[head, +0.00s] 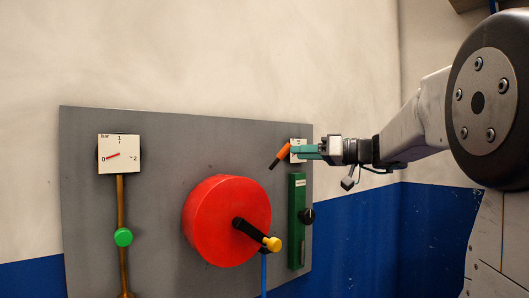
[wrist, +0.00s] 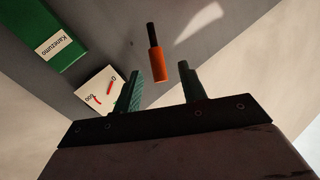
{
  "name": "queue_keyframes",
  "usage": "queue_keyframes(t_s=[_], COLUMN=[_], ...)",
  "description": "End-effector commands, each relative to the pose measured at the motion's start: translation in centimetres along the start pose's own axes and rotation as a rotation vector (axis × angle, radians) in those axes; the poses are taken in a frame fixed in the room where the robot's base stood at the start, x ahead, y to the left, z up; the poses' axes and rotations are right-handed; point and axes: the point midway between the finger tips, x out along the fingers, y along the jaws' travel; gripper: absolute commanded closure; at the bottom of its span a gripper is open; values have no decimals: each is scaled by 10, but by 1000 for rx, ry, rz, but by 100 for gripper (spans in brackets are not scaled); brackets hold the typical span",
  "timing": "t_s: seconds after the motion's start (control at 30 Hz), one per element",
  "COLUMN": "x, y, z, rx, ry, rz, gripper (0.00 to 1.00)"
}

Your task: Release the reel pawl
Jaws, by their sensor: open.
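A short lever with an orange grip and a dark shaft, probably the pawl lever, stands out from the grey panel in the head view (head: 283,153). In the wrist view the lever (wrist: 155,62) lies between the two fingertips, with clear space on both sides. My gripper (head: 294,151) has teal fingers and is at the lever's right end in the head view. It is open and holds nothing in the wrist view (wrist: 161,74). The red reel (head: 216,215) with a black crank and yellow knob (head: 273,244) is lower left of my gripper.
The grey panel (head: 150,240) carries a pressure gauge (head: 119,154), a green knob (head: 123,237) on a brass pipe and a green box (head: 297,205) with a black knob. A small white dial (wrist: 100,91) sits close beside my left finger.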

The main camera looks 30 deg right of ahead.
Motion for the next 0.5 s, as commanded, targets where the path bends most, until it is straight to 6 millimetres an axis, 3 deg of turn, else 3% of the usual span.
queue_keyframes(t_s=[0.17, 0.5], x=[12, 64], y=[6, 5], z=[-8, -8], rx=[-20, -17], ry=[29, 26], rz=[2, 3], gripper=[59, 59])
